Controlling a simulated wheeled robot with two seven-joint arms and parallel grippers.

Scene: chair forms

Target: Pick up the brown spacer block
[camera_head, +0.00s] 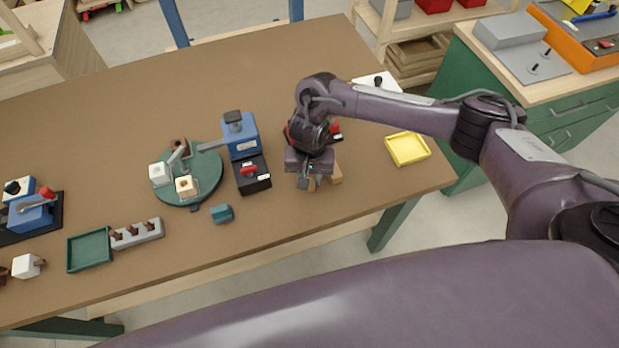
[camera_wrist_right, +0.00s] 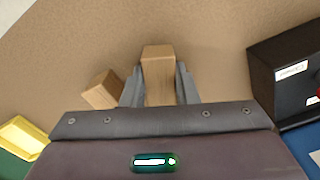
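Two light-brown wooden blocks are at my right gripper (camera_head: 313,182) on the table. One brown block (camera_wrist_right: 158,78) stands between the two grey fingers in the right wrist view, with a finger close against each side and no clear gap. Its lower part is hidden by the gripper body. The second brown block (camera_wrist_right: 102,90) lies just outside the left finger in that view, turned at an angle. It also shows in the head view (camera_head: 336,174), to the right of the gripper. Which one is the spacer I cannot tell. My left gripper is not in view.
A black-and-blue fixture (camera_head: 253,176) with a red part stands left of my right gripper. A yellow tray (camera_head: 408,149) lies to its right. A green round plate (camera_head: 205,185), a teal block (camera_head: 222,213) and a green tray (camera_head: 89,250) are farther left.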

